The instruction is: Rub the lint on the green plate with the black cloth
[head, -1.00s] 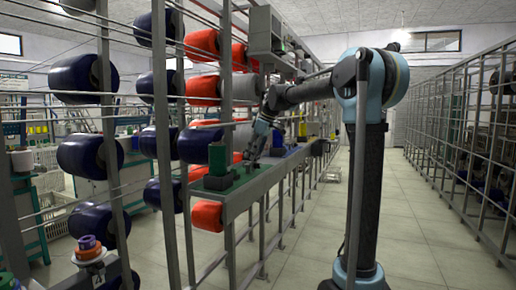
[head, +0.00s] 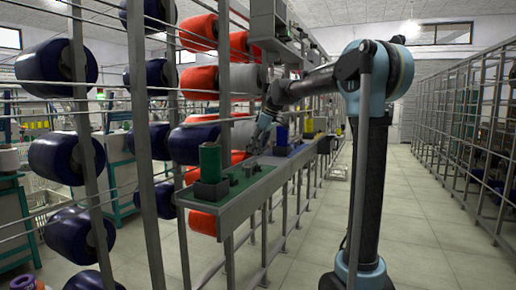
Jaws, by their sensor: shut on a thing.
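The green plate (head: 243,182) lies on the grey shelf of the rack, left of centre in the head view. My gripper (head: 252,163) points down over the far part of the plate, small in view. It is shut on a small dark thing at its tips, which fits the black cloth (head: 251,171). I cannot tell whether the cloth touches the plate. The lint is too small to make out.
A green spool (head: 210,163) stands in a dark holder at the plate's near left end. A blue spool (head: 282,135) stands farther along the shelf (head: 238,205). Rack posts and large navy and orange bobbins crowd the left. The aisle floor (head: 430,230) is clear.

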